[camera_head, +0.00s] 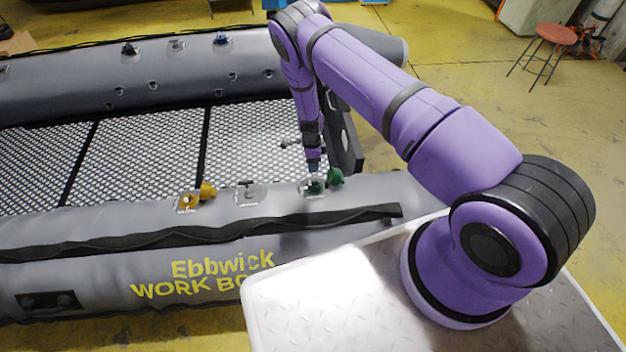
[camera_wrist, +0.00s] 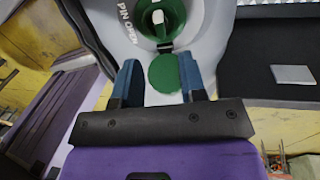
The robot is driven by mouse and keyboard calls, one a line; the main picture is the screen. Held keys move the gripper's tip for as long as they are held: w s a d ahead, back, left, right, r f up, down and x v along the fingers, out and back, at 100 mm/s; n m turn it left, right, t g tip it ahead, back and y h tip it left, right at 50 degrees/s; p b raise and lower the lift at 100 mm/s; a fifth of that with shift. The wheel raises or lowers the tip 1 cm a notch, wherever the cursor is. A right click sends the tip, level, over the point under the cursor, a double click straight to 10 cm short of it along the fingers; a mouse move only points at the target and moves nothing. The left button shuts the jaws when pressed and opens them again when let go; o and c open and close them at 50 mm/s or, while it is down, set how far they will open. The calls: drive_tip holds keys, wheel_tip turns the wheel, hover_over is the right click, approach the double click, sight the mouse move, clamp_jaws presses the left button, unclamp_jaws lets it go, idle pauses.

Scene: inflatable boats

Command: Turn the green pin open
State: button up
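The green valve (camera_head: 315,187) sits on the near grey tube of the boat, with its green cap (camera_head: 335,178) beside it. In the wrist view the green valve cup (camera_wrist: 174,30) is at the top, with a pale pin (camera_wrist: 157,17) at its centre and "PIN OPEN" lettering on the collar. The round green cap (camera_wrist: 165,73) shows between my blue fingers, joined to the valve by a dark tab. My gripper (camera_wrist: 159,62) is open, its fingers apart; I cannot tell whether they touch the cap. In the head view my gripper (camera_head: 314,168) points down just above the valve.
A yellow valve (camera_head: 187,201) with its yellow cap (camera_head: 208,191) and a grey fitting (camera_head: 249,192) lie left along the same tube. The far tube (camera_head: 150,75) carries several fittings. A dark upright board (camera_head: 347,140) stands close behind my gripper. A red stool (camera_head: 556,35) is far off.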

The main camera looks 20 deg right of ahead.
sight(313, 181)
drive_tip(key=f, duration=0.2)
drive_tip(key=s+f, duration=0.1)
drive_tip(key=f, duration=0.5)
drive_tip(key=shift+s+a, duration=0.15)
drive_tip(key=shift+s, duration=0.15)
drive_tip(key=shift+c, duration=0.2)
clamp_jaws()
